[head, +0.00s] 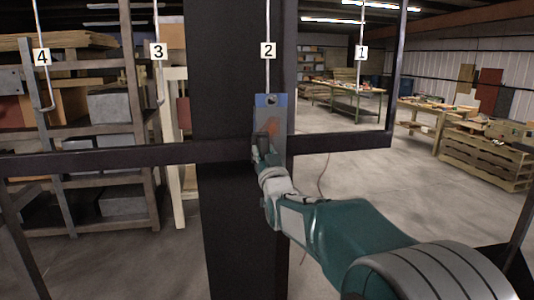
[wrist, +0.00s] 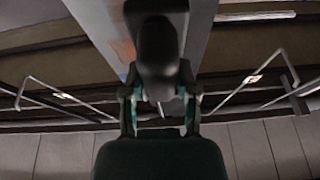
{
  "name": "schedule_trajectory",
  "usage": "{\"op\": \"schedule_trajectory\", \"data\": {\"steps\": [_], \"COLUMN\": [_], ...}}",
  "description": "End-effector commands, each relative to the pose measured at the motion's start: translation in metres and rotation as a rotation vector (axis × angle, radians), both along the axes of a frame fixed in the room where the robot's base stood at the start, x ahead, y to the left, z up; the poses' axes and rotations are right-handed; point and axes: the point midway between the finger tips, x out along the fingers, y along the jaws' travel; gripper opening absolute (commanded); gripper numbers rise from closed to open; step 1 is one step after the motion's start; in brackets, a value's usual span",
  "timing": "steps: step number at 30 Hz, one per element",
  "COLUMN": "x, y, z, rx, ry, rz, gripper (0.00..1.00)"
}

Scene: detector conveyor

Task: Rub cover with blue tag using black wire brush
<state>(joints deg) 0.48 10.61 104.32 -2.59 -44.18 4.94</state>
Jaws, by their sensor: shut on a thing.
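A grey cover (head: 278,118) with a blue tag (head: 261,99) along its top hangs upright below the hook labelled 2. A reddish rust-like patch marks its middle. The cover also shows in the wrist view as a pale panel (wrist: 101,22) behind my gripper. My gripper (head: 262,157) is in front of the cover's lower part. In the wrist view, my gripper (wrist: 160,97) is shut on the black wire brush (wrist: 156,45), which hides part of the cover. The brush's bristles are hidden, and I cannot tell whether they touch the cover.
A dark post stands behind the cover, and a dark horizontal bar (head: 335,142) crosses near its lower end. Empty hooks hang at labels 4 (head: 42,57), 3 (head: 158,51) and 1 (head: 361,53). Shelves stand left; workbenches stand at the back right. The floor between is open.

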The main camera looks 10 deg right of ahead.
Motion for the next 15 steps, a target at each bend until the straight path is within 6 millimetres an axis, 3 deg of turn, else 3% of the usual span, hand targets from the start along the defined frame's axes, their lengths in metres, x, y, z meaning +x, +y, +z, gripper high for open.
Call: {"op": "schedule_trajectory", "data": {"steps": [7, 15], "x": [0.003, 0.005], "y": [-0.001, -0.014], "z": [0.017, 0.018], "rx": [0.0, 0.0], "ry": [-0.004, -0.003], "rz": [0.0, -0.002], "gripper": [0.01, 0.01]}}
